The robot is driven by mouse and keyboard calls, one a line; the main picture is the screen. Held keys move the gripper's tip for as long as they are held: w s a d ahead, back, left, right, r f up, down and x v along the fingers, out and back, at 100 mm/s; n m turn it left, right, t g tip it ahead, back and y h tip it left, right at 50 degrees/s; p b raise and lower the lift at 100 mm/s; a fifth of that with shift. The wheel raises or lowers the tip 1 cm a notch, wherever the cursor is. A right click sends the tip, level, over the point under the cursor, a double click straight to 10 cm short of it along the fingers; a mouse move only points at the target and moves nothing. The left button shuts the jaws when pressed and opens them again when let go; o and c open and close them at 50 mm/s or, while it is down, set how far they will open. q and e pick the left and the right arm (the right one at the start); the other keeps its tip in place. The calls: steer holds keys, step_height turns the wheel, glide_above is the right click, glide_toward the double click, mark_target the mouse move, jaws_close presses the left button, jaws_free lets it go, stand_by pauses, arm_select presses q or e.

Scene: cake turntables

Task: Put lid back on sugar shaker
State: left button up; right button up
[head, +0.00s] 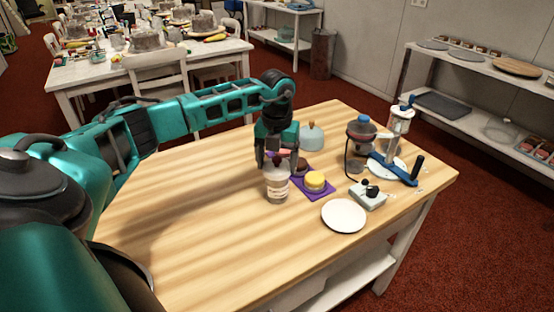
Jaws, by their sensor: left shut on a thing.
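The sugar shaker (276,188), a pale jar with a printed label, stands upright near the middle of the wooden table. My left gripper (277,161) points down right above it and is shut on the lid, whose dark knob (278,159) shows between the fingers. The lid is at the shaker's mouth; I cannot tell whether it touches the rim or sits just above it. The fingers partly hide the lid. My right gripper is not in view.
A purple mat (314,193) with a yellow-topped item (314,180) lies right of the shaker. A white plate (344,216), a small grey device (368,195) and a blue-based press (397,168) stand further right. The table's left part (190,220) is clear.

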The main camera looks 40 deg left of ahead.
arm_select(q)
steer(key=shift+f, duration=0.2)
stand_by(0.6)
steer(key=o, duration=1.1)
steer(key=shift+c, duration=0.2)
steer(key=shift+r, duration=0.1)
steer(key=shift+r+p, duration=1.15)
steer(key=shift+r, duration=0.1)
steer(key=shift+r, duration=2.1)
steer(key=shift+r, duration=0.1)
